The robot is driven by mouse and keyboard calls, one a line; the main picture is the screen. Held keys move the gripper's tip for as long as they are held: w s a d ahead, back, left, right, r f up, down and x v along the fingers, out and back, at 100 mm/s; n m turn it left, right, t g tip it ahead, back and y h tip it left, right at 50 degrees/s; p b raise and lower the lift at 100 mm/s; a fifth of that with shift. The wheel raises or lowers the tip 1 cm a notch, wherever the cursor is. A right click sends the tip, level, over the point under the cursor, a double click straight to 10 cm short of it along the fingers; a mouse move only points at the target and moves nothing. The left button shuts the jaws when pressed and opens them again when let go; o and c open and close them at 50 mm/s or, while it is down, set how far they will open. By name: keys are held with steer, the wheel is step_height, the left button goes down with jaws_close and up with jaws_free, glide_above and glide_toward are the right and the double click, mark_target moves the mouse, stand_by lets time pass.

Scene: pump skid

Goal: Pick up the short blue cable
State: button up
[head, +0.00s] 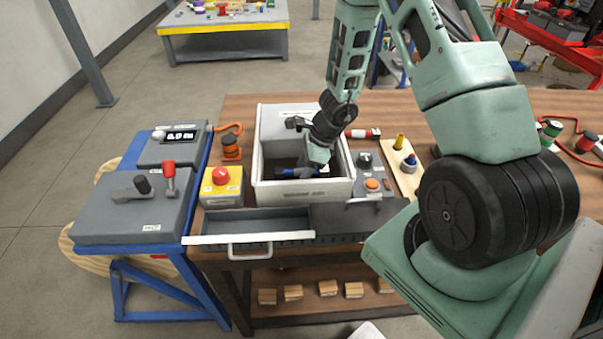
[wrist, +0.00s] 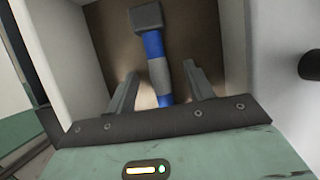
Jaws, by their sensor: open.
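The short blue cable (wrist: 154,47) lies in the white bin (head: 342,190) on the wooden table. It has a dark grey block-shaped end and a grey band around its middle. In the head view its blue part (head: 285,172) shows beside my gripper (head: 312,172), which reaches down into the bin. In the wrist view my gripper (wrist: 157,88) is open, with one finger on each side of the cable near its grey band. The fingers look apart from the cable. The cable's near end is hidden behind the gripper body.
The bin walls stand close around my gripper. A yellow box with a red button (head: 221,177) is left of the bin. A grey box with an orange button (head: 372,184) is on its right. An open drawer (head: 240,224) is in front.

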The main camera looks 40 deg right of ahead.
steer(key=shift+c, duration=0.3)
steer(key=c, duration=1)
steer(key=shift+o, duration=0.2)
steer(key=shift+r, duration=0.15)
